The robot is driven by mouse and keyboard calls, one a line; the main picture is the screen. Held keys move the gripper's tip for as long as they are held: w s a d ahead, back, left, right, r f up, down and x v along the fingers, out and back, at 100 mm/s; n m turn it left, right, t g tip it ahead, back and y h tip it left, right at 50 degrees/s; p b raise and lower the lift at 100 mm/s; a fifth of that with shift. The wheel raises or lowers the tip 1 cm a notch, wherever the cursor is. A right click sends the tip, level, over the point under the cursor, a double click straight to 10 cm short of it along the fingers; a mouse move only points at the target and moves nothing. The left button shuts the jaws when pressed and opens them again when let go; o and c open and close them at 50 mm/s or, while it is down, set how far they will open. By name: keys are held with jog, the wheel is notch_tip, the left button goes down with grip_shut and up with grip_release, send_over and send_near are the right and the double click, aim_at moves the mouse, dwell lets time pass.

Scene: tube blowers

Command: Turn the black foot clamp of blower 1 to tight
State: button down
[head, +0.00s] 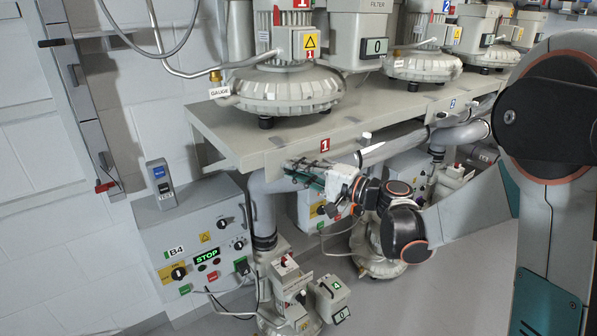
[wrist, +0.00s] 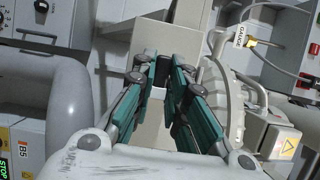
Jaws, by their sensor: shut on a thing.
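Blower 1 (head: 290,90), a pale grey ribbed housing with a red 1 plate on its motor, stands on the grey bench (head: 215,130). My gripper (head: 296,170) is at the bench's front edge, just below the red 1 plate there, with its teal fingers pointing left. In the wrist view my gripper (wrist: 162,62) has its two fingers close together around a small black piece, which looks like the foot clamp (wrist: 158,77). The fingers cover most of it, so its angle cannot be read. I cannot make the clamp out in the head view.
A grey pipe (head: 263,205) drops from the bench left of my gripper. A control box marked B4 (head: 190,235) stands at the left, and a smaller machine (head: 290,285) is on the floor below. More blowers (head: 420,65) line the bench to the right. Open floor lies at lower right.

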jog(key=c, duration=1.6)
grip_release()
jog(key=shift+d, duration=0.1)
jog(key=v, duration=1.2)
